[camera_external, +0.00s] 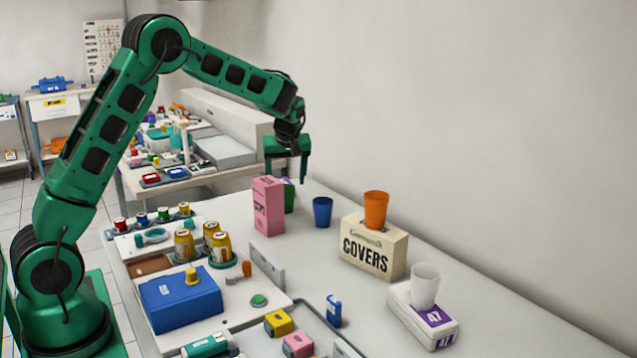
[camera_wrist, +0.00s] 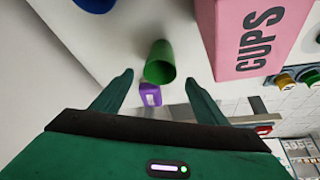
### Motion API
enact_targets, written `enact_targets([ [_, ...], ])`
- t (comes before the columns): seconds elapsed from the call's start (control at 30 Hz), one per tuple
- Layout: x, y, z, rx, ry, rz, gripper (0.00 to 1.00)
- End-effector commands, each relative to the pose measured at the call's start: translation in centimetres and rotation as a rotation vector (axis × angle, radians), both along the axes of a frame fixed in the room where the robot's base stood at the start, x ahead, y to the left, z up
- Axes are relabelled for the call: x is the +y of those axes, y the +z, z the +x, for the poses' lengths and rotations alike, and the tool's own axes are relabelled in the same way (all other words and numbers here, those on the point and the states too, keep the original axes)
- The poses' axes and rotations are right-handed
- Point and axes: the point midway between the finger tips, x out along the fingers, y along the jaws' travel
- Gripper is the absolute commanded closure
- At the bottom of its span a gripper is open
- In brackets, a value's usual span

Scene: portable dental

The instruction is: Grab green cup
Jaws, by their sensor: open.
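The green cup (camera_external: 289,197) stands on the white table, partly hidden behind the pink "CUPS" box (camera_external: 268,206) in the external view. In the wrist view the green cup (camera_wrist: 160,63) shows between the fingers, ahead of the fingertips, with the pink box (camera_wrist: 262,38) just to its right. My gripper (camera_external: 288,180) is over the far part of the table, above and near the green cup. In the wrist view my gripper (camera_wrist: 158,78) has its fingers spread wide, with nothing between them touching.
A small purple object (camera_wrist: 150,94) is beside the green cup. A blue cup (camera_external: 322,211) stands to the right. An orange cup (camera_external: 375,209) sits on the COVERS box (camera_external: 374,246); a white cup (camera_external: 425,285) is on another box. The wall borders the table's right side.

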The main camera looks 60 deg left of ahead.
Motion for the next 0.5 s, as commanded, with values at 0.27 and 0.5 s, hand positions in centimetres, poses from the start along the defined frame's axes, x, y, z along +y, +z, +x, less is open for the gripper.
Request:
enact_targets([
  [0.27, 1.3, -3.2, 0.5, 0.001, -0.001, -0.001, 0.33],
  [0.5, 1.8, -5.1, 0.8, 0.004, 0.0, -0.001, 0.33],
])
